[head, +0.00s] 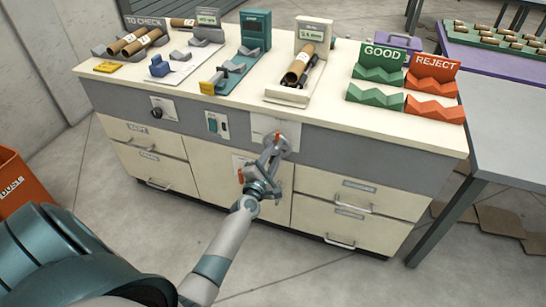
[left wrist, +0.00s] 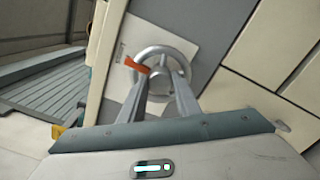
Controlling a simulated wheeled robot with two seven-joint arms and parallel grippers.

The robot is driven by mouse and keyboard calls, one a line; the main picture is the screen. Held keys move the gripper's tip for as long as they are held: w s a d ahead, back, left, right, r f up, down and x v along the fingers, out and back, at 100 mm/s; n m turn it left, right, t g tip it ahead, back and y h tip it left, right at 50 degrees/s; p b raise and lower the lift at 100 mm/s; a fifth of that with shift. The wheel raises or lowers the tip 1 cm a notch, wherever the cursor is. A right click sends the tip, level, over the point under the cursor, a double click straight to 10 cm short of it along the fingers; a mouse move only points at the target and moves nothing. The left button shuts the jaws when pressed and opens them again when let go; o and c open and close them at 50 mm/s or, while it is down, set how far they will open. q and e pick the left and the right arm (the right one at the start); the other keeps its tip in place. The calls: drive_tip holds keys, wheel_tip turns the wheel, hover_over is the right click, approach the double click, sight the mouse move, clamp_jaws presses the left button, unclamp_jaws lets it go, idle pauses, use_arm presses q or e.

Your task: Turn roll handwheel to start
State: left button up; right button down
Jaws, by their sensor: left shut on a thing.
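The roll handwheel (head: 284,147) is a grey ring on a pale plate on the front of the cabinet. It also shows in the left wrist view (left wrist: 157,52), with an orange mark (left wrist: 138,67) at its rim. My left gripper (head: 271,151) reaches up to the handwheel, and its fingers (left wrist: 168,90) are shut on it. The fingers cover the lower part of the wheel, so the exact contact is partly hidden. My right gripper is in neither view.
On the worktop (head: 225,110) stand a cardboard tube in a cradle (head: 290,92), a teal device (head: 255,30), and green GOOD (head: 378,75) and red REJECT (head: 432,80) racks. Left of the wheel are a switch panel (head: 216,125) and a black knob (head: 157,112). An orange DUST bin (head: 15,182) stands left.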

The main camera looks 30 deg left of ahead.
use_arm(q)
drive_tip(key=shift+n, duration=0.4)
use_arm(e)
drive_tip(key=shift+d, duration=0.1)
use_arm(q)
drive_tip(key=o, duration=1)
drive_tip(key=shift+o, duration=0.2)
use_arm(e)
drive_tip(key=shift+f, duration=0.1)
use_arm(q)
drive_tip(key=shift+s, duration=0.15)
drive_tip(key=b+v, duration=0.1)
drive_tip(key=v, duration=1.6)
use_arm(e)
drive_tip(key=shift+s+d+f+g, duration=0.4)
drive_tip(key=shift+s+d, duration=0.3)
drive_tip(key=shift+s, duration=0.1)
use_arm(q)
drive_tip(key=shift+s+a, duration=0.1)
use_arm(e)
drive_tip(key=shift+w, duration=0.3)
